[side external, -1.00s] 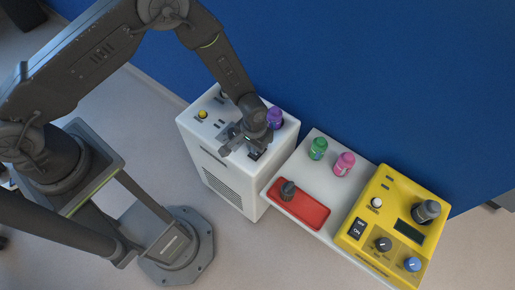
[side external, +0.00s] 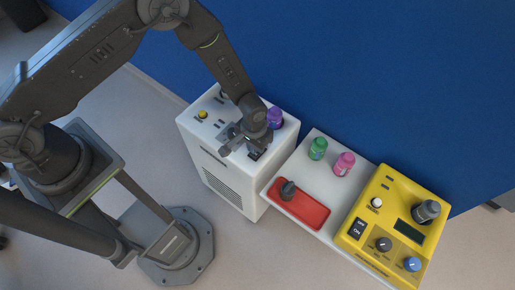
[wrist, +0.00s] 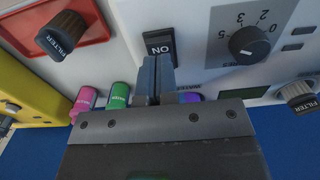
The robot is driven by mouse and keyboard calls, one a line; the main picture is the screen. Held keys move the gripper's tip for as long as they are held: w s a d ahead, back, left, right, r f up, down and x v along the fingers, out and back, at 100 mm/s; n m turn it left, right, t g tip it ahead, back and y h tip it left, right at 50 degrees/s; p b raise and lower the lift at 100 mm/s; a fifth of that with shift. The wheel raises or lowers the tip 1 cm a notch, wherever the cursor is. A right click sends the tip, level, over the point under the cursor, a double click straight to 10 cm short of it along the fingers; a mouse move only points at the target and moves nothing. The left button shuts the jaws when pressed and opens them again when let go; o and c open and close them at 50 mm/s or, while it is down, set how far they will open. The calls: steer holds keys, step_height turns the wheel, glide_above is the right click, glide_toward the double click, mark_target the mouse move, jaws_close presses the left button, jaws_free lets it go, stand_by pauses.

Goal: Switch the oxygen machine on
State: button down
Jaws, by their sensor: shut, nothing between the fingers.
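A white machine (side external: 232,170) stands below my arm; its name is too small to read. Its black rocker switch (wrist: 158,46) shows in the wrist view with the ON end facing the camera, upside down. My gripper (wrist: 157,64) is shut and empty, its fingertips right at the near end of this switch. Whether they touch it I cannot tell. In the side external view my gripper covers part of the panel around the switch. A yellow machine (side external: 376,257) on the right has its own OFF/ON rocker switch (side external: 357,228).
A numbered dial (wrist: 248,42) sits beside the white machine's switch. A purple bottle (side external: 274,117) stands behind my gripper. A white shelf (side external: 318,215) bears a green bottle (side external: 318,148), a pink bottle (side external: 344,163) and a red tray (side external: 312,219) with a dark filter (side external: 288,190).

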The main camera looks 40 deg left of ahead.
steer(key=shift+f, duration=1.3)
stand_by(0.6)
steer(key=shift+r, duration=3.5)
